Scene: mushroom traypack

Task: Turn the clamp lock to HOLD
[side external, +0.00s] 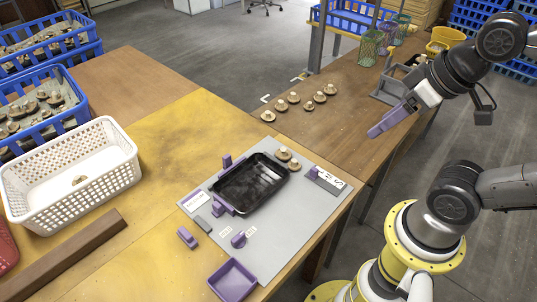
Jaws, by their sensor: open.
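A small purple knob (239,240), which looks like the clamp lock, sits on the grey board (290,222) toward its front. Two small white labels lie beside it; their lettering is too small to read, so I cannot tell which setting it points to. A black tray (249,184) lies on the board, with a purple clamp part (223,205) against its left side and a purple post (227,161) at its back left corner. My gripper (380,128), with purple fingers, is open and empty above the right side of the brown table, well away from the knob.
Two mushrooms (284,154) sit by the tray's back right corner. A purple block (187,237) and a purple bin (232,280) are near the board's front. A white basket (75,185) stands left; several mushrooms (294,97) lie behind. The board's right front is clear.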

